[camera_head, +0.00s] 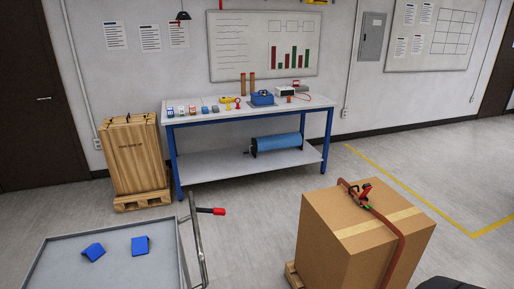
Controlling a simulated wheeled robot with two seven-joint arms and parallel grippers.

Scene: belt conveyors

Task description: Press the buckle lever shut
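The buckle (357,196) sits on top of a large cardboard box (325,238) at the right front. It is dark metal with red parts. Its red lever (365,188) seems to stand up at an angle, but it is small and its exact position is hard to tell. A dark red strap (392,228) runs over the box top from the buckle and down the near side. Neither of my grippers can be made out.
A grey cart (62,240) with two blue pieces stands at the lower left, its metal handle (193,240) beside a red-tipped bar (218,211). A workbench (215,120) with tools and a wooden crate (135,158) stand behind. Floor between cart and box is clear.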

